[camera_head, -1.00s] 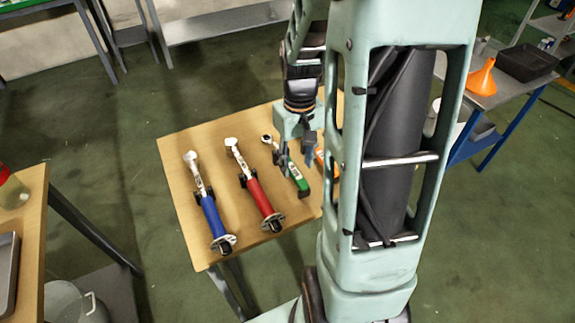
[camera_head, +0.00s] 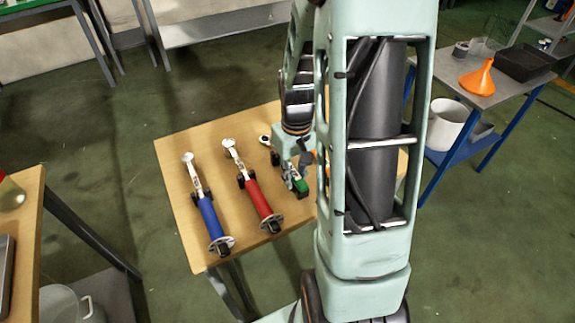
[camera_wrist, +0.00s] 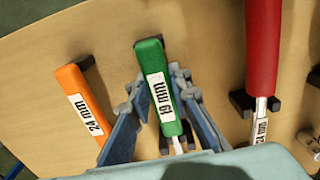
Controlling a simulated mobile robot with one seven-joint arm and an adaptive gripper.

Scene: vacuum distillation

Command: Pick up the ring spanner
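In the wrist view a green-handled tool labelled 19 mm (camera_wrist: 155,70) lies on the wooden table between the two fingers of my gripper (camera_wrist: 158,95). The fingers are open, one on each side of the handle; I cannot tell whether they touch it. Its far part is hidden under my gripper. In the head view the green handle (camera_head: 301,186) shows just below my gripper (camera_head: 292,172), and a ring-shaped metal end (camera_head: 265,140) shows behind. An orange-handled tool labelled 24 mm (camera_wrist: 80,95) lies to the left in the wrist view. A red-handled tool (camera_wrist: 263,45) lies to the right.
The red-handled tool (camera_head: 258,198) and a blue-handled tool (camera_head: 210,215) rest on black holders on the wooden table (camera_head: 180,200). A side table at right carries an orange funnel (camera_head: 478,78) and a black tray (camera_head: 525,63). A white bucket (camera_head: 447,125) stands beneath.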

